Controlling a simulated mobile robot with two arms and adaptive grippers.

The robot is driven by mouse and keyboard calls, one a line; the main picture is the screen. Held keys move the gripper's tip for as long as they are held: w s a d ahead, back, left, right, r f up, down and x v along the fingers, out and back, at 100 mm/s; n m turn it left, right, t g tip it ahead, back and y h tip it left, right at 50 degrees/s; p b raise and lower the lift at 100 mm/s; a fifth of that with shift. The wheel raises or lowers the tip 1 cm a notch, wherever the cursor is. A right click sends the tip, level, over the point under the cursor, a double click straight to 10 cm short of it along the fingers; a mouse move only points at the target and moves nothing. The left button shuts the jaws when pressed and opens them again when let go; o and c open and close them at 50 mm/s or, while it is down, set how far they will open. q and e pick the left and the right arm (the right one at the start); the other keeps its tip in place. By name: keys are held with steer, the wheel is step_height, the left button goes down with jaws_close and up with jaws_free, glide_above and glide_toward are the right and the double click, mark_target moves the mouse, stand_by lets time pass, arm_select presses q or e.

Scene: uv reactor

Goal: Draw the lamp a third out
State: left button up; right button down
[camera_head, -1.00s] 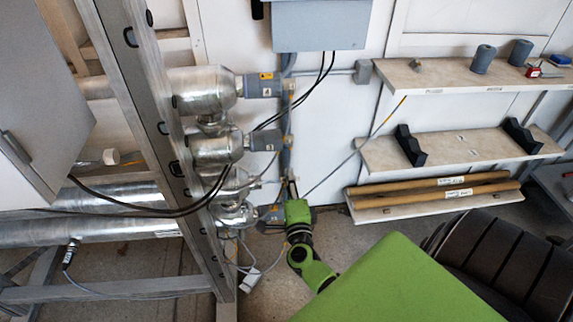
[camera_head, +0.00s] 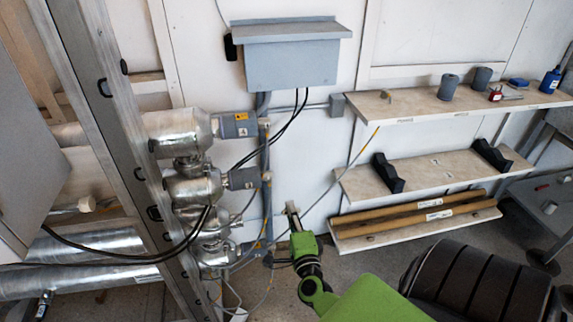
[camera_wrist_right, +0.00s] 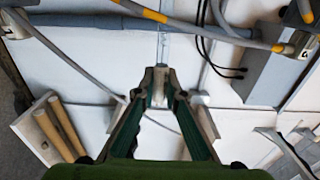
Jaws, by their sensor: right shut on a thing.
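The reactor is a stack of several shiny steel cylinders (camera_head: 180,133) at the left in the head view, with grey end caps (camera_head: 234,125) facing right. I cannot single out a bare lamp. My right gripper (camera_head: 290,210) is right of the lowest cap, in front of the white wall and apart from the caps. In the right wrist view my gripper (camera_wrist_right: 160,76) has its fingertips drawn together on a small pale thing (camera_wrist_right: 158,92). I cannot tell whether this is the lamp's end. My left gripper is not in view.
A grey box (camera_head: 292,62) hangs above with black cables (camera_head: 270,133) looping down. A slanted ladder-like metal frame (camera_head: 112,150) stands left of the cylinders. Shelves (camera_head: 425,112) line the wall at right. A thin orange-tipped rod (camera_head: 352,163) slants near the gripper.

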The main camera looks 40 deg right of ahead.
steer(key=shift+d, duration=0.1)
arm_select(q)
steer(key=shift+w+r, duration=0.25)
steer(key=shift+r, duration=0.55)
arm_select(e)
steer(key=s+d, duration=0.2)
steer(key=d, duration=0.1)
steer(key=s+d, duration=0.1)
steer(key=d, duration=0.1)
steer(key=shift+r, duration=0.1)
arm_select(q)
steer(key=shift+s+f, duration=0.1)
arm_select(e)
steer(key=shift+s, duration=0.1)
